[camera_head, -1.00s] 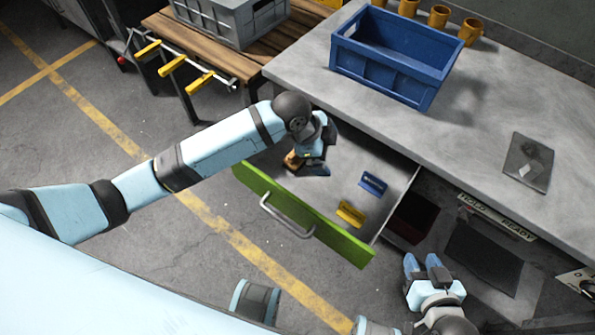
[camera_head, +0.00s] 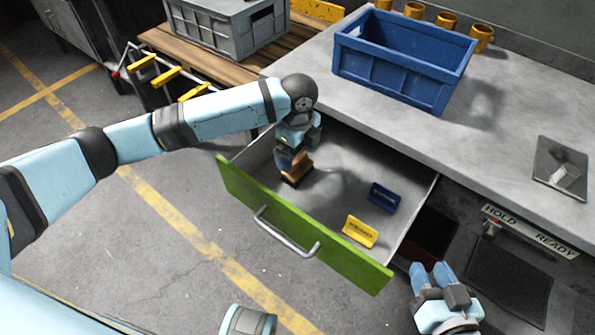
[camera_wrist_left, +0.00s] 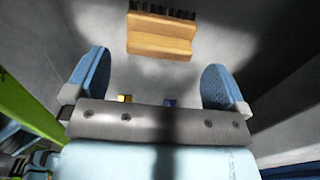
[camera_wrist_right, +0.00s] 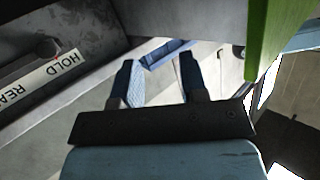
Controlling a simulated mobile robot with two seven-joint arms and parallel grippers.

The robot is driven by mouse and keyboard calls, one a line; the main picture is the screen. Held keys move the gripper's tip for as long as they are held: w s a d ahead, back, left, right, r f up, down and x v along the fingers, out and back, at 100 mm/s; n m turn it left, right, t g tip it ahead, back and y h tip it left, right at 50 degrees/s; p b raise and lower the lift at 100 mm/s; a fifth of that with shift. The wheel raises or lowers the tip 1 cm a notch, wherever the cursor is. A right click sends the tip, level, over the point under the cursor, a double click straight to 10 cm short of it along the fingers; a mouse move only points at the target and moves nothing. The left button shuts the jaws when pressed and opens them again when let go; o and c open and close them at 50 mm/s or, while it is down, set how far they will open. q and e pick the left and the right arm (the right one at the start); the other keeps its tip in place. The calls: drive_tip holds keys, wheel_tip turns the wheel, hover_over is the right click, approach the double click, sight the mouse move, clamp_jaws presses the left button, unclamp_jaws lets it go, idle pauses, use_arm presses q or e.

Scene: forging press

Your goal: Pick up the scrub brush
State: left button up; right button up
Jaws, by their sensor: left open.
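The scrub brush (camera_head: 297,169), a tan wooden block with dark bristles, lies in the open green-fronted drawer (camera_head: 300,225), near its left end. In the left wrist view the brush (camera_wrist_left: 160,38) lies ahead of the fingertips, between their lines and apart from them. My left gripper (camera_head: 288,152) is low in the drawer beside the brush; in its wrist view the fingers (camera_wrist_left: 155,78) are spread with nothing between them. My right gripper (camera_head: 431,273) is right of the drawer, its fingers (camera_wrist_right: 160,75) apart and empty.
A blue crate (camera_head: 395,80) and several orange mugs (camera_head: 446,21) stand on the counter. A grey crate (camera_head: 225,38) sits on a wooden bench. The drawer walls surround the brush.

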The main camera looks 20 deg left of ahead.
sight(299, 159)
use_arm(q)
wheel_tip(299, 159, down, 6)
drive_tip(key=shift+s+r+b, duration=0.1)
drive_tip(key=shift+b, duration=1.15)
drive_tip(key=c, duration=0.8)
use_arm(e)
drive_tip(key=r, duration=0.1)
drive_tip(key=a+r+t+y, duration=0.1)
drive_tip(key=r, duration=0.1)
drive_tip(key=a+r+t+y, duration=0.1)
drive_tip(key=shift+w+r, duration=0.4)
